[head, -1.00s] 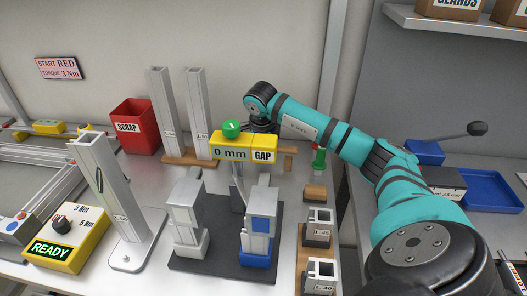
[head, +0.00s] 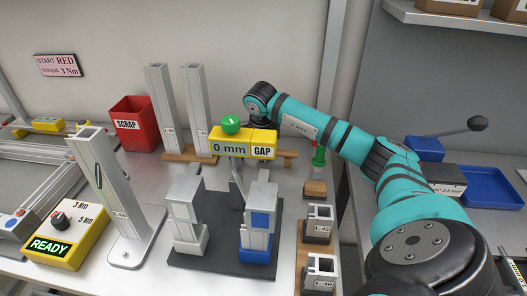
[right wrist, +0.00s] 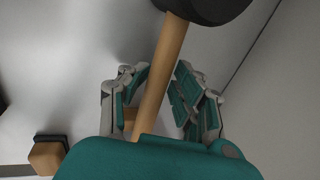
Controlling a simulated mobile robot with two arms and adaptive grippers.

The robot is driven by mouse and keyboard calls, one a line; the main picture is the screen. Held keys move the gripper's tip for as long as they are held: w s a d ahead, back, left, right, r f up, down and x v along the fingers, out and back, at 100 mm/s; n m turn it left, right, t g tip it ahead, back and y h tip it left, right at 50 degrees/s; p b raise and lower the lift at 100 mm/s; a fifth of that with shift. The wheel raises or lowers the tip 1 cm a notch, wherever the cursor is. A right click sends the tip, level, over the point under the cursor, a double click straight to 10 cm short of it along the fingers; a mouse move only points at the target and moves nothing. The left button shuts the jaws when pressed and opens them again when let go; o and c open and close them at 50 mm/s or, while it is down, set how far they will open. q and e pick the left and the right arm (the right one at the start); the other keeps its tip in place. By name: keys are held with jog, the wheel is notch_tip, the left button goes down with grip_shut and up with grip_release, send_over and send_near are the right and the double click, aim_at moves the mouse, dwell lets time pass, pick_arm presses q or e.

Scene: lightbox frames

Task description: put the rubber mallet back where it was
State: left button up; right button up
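In the right wrist view the rubber mallet has a dark head (right wrist: 208,8) at the top edge and a tan wooden handle (right wrist: 165,65) slanting down toward my palm. My right gripper (right wrist: 161,80) has its teal-padded fingers on both sides of the handle, close against it, and appears shut on it. The handle's lower end is hidden by the teal housing. In the head view my right arm reaches in from the right; its fingers and the mallet are hidden behind the yellow GAP sign (head: 263,152). My left gripper is not in view.
A low wooden piece (head: 287,155) shows right of the sign. A wooden block (head: 315,188) and small labelled fixtures (head: 318,222) stand in front of it. Upright metal profiles (head: 158,105) and a red SCRAP bin (head: 130,110) stand at the back left. A dark fixture base (head: 215,262) lies in front.

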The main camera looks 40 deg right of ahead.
jog(key=shift+r, duration=0.1)
jog(key=shift+r+p, duration=0.3)
jog(key=shift+r, duration=0.05)
jog(key=v, duration=1.2)
jog(key=shift+r, duration=0.2)
dwell(0.4)
